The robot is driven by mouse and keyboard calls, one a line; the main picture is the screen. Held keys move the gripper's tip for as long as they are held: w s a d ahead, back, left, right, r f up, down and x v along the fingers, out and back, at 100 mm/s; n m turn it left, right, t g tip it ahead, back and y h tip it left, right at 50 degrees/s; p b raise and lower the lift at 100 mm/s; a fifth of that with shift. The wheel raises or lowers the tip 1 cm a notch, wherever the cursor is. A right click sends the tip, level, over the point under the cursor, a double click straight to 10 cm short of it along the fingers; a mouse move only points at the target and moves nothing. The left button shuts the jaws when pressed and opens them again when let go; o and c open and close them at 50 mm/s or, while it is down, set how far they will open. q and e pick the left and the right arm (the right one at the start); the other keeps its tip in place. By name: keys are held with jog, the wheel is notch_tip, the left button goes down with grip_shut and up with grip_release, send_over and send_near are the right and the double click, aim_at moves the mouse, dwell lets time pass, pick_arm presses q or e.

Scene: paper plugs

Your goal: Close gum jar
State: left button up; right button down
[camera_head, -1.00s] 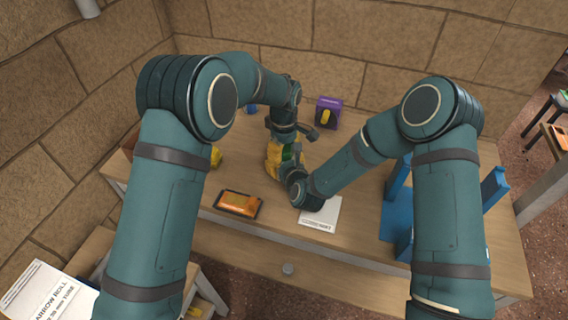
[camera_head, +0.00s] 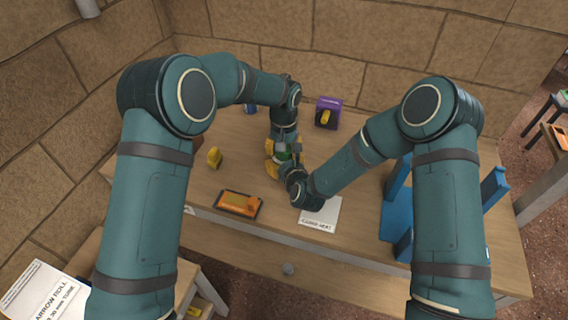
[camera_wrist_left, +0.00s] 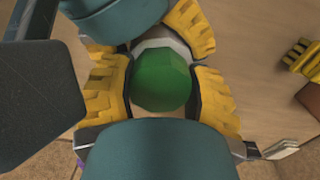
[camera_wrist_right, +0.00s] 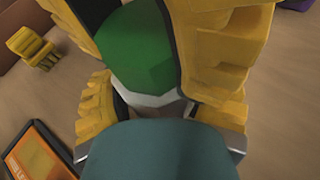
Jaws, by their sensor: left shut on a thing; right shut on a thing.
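The gum jar's green lid (camera_wrist_left: 162,80) lies between the yellow fingers of my left gripper (camera_wrist_left: 160,92), which is shut on it. A pale band of the jar (camera_wrist_left: 160,45) shows beside the lid. In the right wrist view, the green lid (camera_wrist_right: 140,45) sits over the pale jar body (camera_wrist_right: 158,102), and my right gripper (camera_wrist_right: 165,112) is shut around that body. In the head view, both grippers meet over the table and only a little green (camera_head: 283,157) shows. Fingers hide most of the jar, and I cannot tell how tightly the lid is seated.
An orange-screened device (camera_head: 238,204) and a white sheet (camera_head: 318,216) lie near the table's front. A purple box (camera_head: 328,113) stands behind, and a blue stand (camera_head: 396,215) is to the right.

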pick_arm(q)
jog(key=o, duration=1.3)
jog(key=shift+r, duration=2.3)
jog(key=shift+r+n, duration=1.7)
jog(key=shift+n, duration=0.2)
jog(key=shift+f, duration=0.1)
